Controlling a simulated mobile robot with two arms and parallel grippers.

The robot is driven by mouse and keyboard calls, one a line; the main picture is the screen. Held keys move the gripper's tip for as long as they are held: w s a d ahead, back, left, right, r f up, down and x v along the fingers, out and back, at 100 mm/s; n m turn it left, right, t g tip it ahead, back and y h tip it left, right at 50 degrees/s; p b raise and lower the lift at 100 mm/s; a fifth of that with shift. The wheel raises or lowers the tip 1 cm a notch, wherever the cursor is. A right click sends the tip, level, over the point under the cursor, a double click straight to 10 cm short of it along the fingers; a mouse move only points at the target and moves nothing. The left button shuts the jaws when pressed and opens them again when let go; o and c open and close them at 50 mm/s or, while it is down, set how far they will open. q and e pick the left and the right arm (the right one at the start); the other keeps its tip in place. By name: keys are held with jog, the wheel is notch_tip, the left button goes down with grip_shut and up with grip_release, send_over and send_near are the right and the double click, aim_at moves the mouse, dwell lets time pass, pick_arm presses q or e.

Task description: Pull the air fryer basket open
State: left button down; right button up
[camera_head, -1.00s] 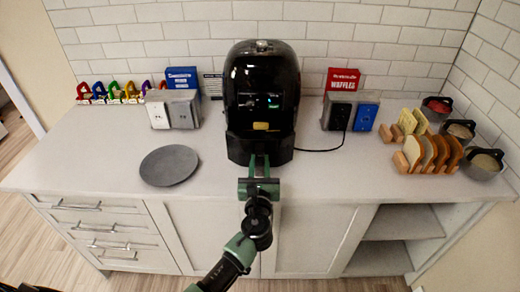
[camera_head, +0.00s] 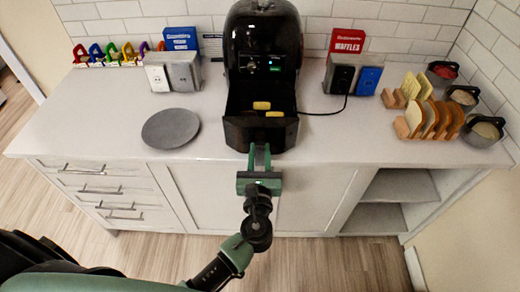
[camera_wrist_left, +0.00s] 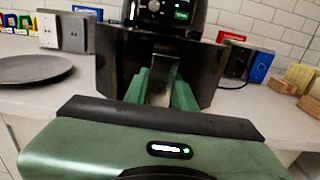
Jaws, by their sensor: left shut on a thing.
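The black air fryer (camera_head: 262,35) stands on the counter against the tiled wall. Its basket (camera_head: 262,132) is pulled out toward me, with its open top showing and yellow pieces (camera_head: 262,105) inside. My left gripper (camera_head: 260,155) is at the basket's front. In the left wrist view its green fingers (camera_wrist_left: 162,90) are closed on the metallic basket handle (camera_wrist_left: 163,80), and the dark basket front (camera_wrist_left: 110,62) is just beyond them. My right gripper is not in view.
A grey plate (camera_head: 170,128) lies left of the fryer. Outlet boxes (camera_head: 172,72) stand behind it, others (camera_head: 355,75) to the fryer's right. Bread racks (camera_head: 435,120) and bowls (camera_head: 485,131) are at the right. Counter beside the basket is clear.

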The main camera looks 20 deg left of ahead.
pick_arm(q)
jog(key=c, duration=1.2)
grip_release()
jog(key=shift+o, duration=0.2)
jog(key=shift+s, duration=0.1)
jog(key=shift+s+d+f, duration=0.1)
jog(key=shift+s+f, duration=0.05)
jog(key=shift+s, duration=0.15)
jog(key=b+v, duration=0.2)
jog(key=v, duration=0.5)
